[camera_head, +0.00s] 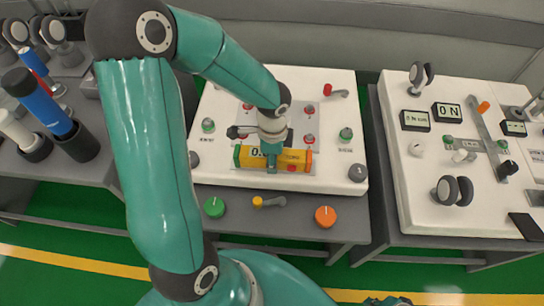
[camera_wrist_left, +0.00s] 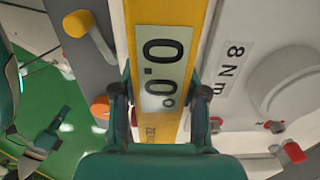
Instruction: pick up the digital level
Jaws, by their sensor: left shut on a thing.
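The digital level (camera_head: 298,160) is a yellow-orange bar with green at its left end and a pale display. It lies crosswise at the front of the middle white panel. In the left wrist view, the level (camera_wrist_left: 160,55) runs up between the fingers, and its display reads 0.0°. My left gripper (camera_head: 271,160) comes down on the middle of the level and is shut on it. Its fingers (camera_wrist_left: 162,105) press both long sides. I cannot tell whether the level touches the panel. Part of my right arm (camera_head: 388,301) shows at the bottom edge; its jaws are not clear.
The middle white panel (camera_head: 225,178) carries knobs and red parts. A green knob (camera_head: 214,207), a yellow lever (camera_head: 268,202) and an orange knob (camera_head: 325,216) sit on the grey front. A second white panel (camera_head: 415,185) stands right. Blue and white handled tools stand in holders at left.

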